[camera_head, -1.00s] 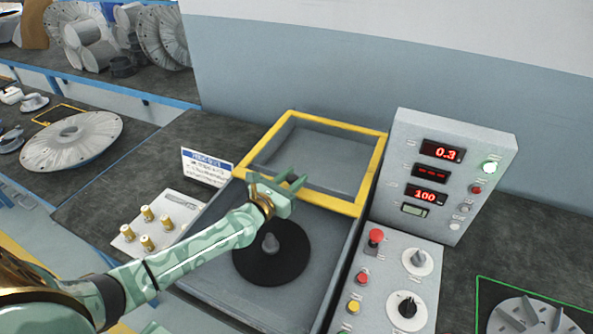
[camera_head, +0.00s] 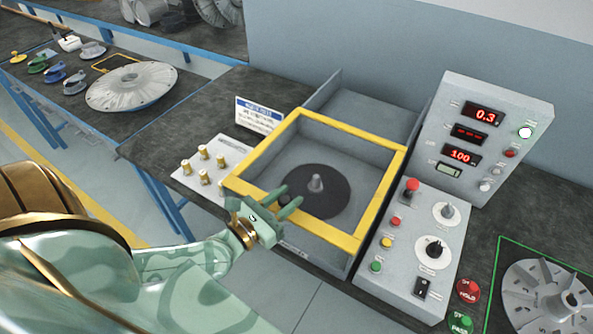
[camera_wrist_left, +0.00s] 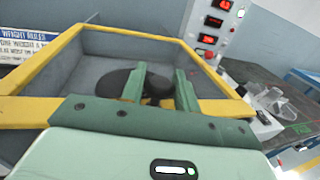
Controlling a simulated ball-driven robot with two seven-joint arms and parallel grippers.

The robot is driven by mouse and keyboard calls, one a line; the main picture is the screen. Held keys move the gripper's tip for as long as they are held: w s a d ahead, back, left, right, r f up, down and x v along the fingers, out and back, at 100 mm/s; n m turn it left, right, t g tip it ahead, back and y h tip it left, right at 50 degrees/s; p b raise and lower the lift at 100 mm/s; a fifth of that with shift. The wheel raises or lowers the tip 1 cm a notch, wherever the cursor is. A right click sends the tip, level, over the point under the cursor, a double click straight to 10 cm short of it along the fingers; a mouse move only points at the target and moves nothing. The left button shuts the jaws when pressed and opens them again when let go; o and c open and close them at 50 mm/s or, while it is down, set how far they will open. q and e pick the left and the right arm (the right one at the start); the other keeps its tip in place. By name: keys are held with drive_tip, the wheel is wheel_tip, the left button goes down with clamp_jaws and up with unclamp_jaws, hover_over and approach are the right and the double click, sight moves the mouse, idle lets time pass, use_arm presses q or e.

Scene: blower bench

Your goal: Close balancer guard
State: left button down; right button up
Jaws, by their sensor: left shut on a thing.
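The balancer guard (camera_head: 325,232) is a yellow-rimmed frame on the grey balancer bed. The guard also shows in the left wrist view (camera_wrist_left: 28,110). My right gripper is not in view.
A control box with red displays (camera_head: 482,140) and a sloped button panel (camera_head: 410,245) stand close to the guard's right. Brass pieces on a white plate (camera_head: 205,168) and a sign (camera_head: 258,115) stand left. A bladed wheel (camera_head: 545,300) lies far right.

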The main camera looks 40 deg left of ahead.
use_arm(q)
drive_tip(key=shift+s, duration=0.4)
drive_tip(key=shift+f, duration=0.1)
drive_tip(key=c, duration=1.2)
unclamp_jaws()
drive_tip(key=shift+o, duration=0.6)
drive_tip(key=shift+s, duration=0.3)
drive_tip(key=shift+w, duration=0.2)
drive_tip(key=shift+s, duration=0.1)
drive_tip(key=s+a, duration=0.2)
drive_tip(key=s, duration=1.4)
drive_tip(key=shift+s+a, duration=0.15)
drive_tip(key=shift+a, duration=0.2)
